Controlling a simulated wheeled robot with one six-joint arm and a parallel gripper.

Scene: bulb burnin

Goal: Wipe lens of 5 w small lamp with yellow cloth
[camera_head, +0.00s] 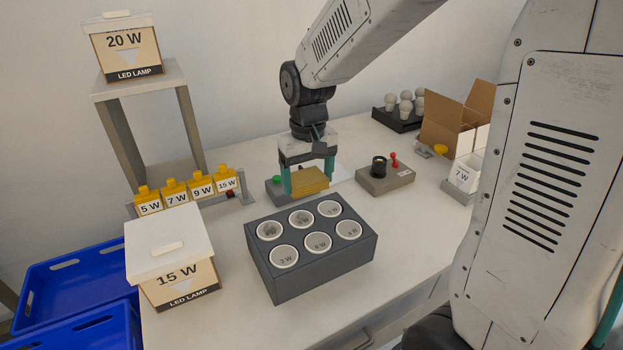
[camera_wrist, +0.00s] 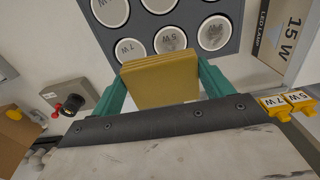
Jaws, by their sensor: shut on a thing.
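My gripper (camera_head: 309,184) is shut on the yellow cloth (camera_head: 311,180), a folded pad that also shows between the teal fingers in the wrist view (camera_wrist: 160,85). It is held behind the dark grey lamp holder (camera_head: 313,277), apart from the lenses. The holder carries several round white lamps, lens up, in two rows. In the wrist view, the middle lens of the row nearest the cloth (camera_wrist: 170,40) seems to read 5 W; its print is small. That lens appears to be the middle back one in the head view (camera_head: 301,218).
A 15 W box (camera_head: 172,265) stands left of the holder, with yellow-topped labelled blocks (camera_head: 187,191) behind it. A grey box with a black socket and red knob (camera_head: 385,178) stands right of my gripper. Open cardboard box (camera_head: 455,118) and bulb tray (camera_head: 398,114) stand at back right.

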